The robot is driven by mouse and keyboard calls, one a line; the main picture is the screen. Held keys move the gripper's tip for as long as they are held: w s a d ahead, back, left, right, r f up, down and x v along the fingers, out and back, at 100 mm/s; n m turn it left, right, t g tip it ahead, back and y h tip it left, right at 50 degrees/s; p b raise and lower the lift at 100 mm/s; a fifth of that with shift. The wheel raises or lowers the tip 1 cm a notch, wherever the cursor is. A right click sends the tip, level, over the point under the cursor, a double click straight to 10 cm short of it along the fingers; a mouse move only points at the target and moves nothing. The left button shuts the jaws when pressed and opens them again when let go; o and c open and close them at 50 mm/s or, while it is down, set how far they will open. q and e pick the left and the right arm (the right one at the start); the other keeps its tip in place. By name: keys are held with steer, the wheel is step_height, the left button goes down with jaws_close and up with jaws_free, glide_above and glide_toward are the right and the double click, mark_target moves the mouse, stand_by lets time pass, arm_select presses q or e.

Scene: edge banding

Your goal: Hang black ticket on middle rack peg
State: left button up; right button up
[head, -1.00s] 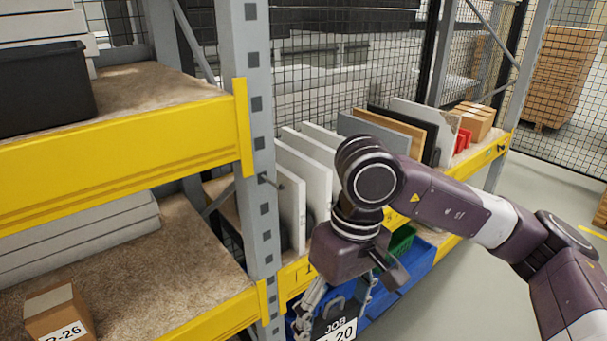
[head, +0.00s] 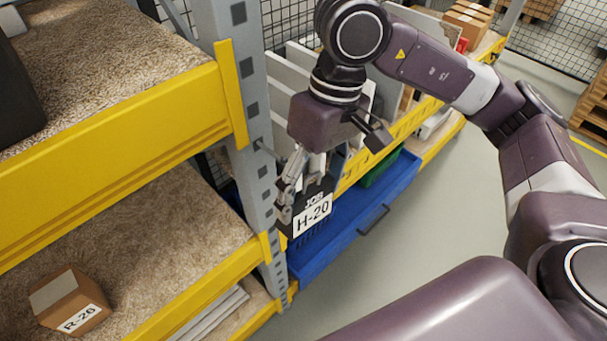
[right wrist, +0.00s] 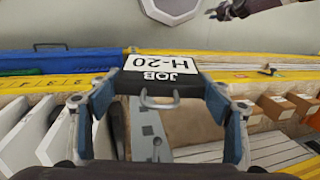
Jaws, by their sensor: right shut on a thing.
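My right gripper (head: 303,205) is shut on the black ticket (head: 324,191), which has a white label reading JOB H-20. It holds the ticket in the air beside the grey rack upright, in front of the yellow beam. In the right wrist view the ticket (right wrist: 160,87) sits between the two fingers, with a grey loop on its edge. A small peg (head: 265,148) sticks out of the upright in the head view. The right wrist view shows a peg (right wrist: 268,71) on the yellow beam. A dark arm end, probably my left gripper (right wrist: 222,12), shows small there; its jaws are unclear.
A blue bin (head: 345,220) stands below the beam, just behind the ticket. White panels (head: 290,85) stand on the shelf behind my arm. A cardboard box (head: 72,300) labelled R-26 sits on the lower left shelf. Open floor (head: 440,210) lies to the right.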

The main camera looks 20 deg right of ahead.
mark_target(275, 156)
steer(key=shift+s+a+r, duration=0.15)
steer(key=shift+s+r, duration=0.1)
steer(key=shift+w+a+f+p, duration=0.15)
steer(key=shift+w+a+p, duration=0.35)
steer(key=shift+w+p, duration=0.65)
steer(key=shift+w+a+f+p, duration=0.1)
steer(key=shift+w+a+p, duration=0.45)
steer(key=shift+w, duration=1.15)
steer(key=shift+w+a+f+p, duration=0.15)
steer(key=shift+w+a+p, duration=0.25)
steer(key=shift+w+p, duration=0.75)
steer(key=shift+w+f+b, duration=0.3)
steer(key=shift+b, duration=0.4)
steer(key=shift+f+b, duration=0.2)
steer(key=shift+b, duration=0.95)
steer(key=o, duration=0.9)
steer(key=shift+a, duration=0.1)
